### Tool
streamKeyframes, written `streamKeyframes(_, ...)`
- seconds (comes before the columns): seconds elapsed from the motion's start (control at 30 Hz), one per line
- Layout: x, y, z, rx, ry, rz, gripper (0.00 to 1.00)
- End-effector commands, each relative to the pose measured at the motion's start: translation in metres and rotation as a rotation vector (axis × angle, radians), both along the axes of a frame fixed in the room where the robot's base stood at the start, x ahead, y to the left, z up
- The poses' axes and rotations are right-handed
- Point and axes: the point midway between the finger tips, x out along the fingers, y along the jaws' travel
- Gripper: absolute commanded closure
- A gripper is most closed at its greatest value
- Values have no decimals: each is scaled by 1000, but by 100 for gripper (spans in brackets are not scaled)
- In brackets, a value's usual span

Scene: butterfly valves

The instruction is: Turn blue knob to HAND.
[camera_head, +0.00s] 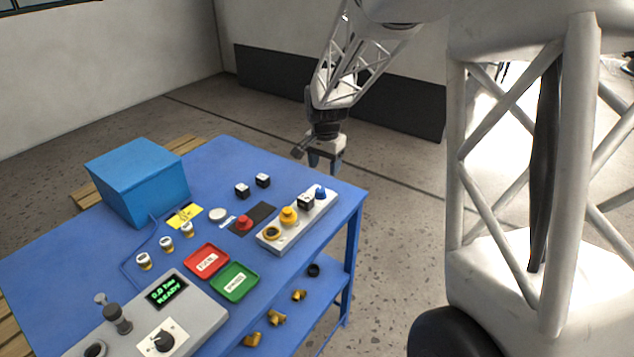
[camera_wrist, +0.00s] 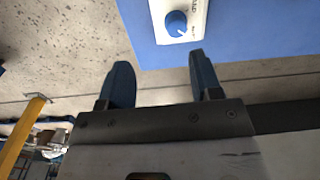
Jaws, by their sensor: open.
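The blue knob (camera_head: 320,192) sits at the far right end of a light grey control strip (camera_head: 268,245) on the blue table. In the wrist view the blue knob (camera_wrist: 177,23) shows at the top, with a pale pointer mark and lettering beside it that is too small to read. My gripper (camera_head: 325,160) is above and behind the knob, near the table's far right corner, and is apart from it. In the wrist view its two blue fingers (camera_wrist: 160,80) are spread with nothing between them.
A red button (camera_head: 243,223), two more cubes, red (camera_head: 207,260) and green (camera_head: 234,282) trays and a blue box (camera_head: 138,180) stand farther left. Space above the knob is clear.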

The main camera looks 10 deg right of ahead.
Motion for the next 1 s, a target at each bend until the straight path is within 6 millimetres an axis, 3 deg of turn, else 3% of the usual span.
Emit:
streamKeyframes(0.1, 17, 2, -16, 0, 11, -31, 41)
streamKeyframes(0.3, 31, 4, -29, 0, 20, -62, 41)
streamKeyframes(0.77, 33, 4, -31, 0, 20, -66, 41)
streamKeyframes(1.0, 33, 4, -43, 0, 20, -66, 41)
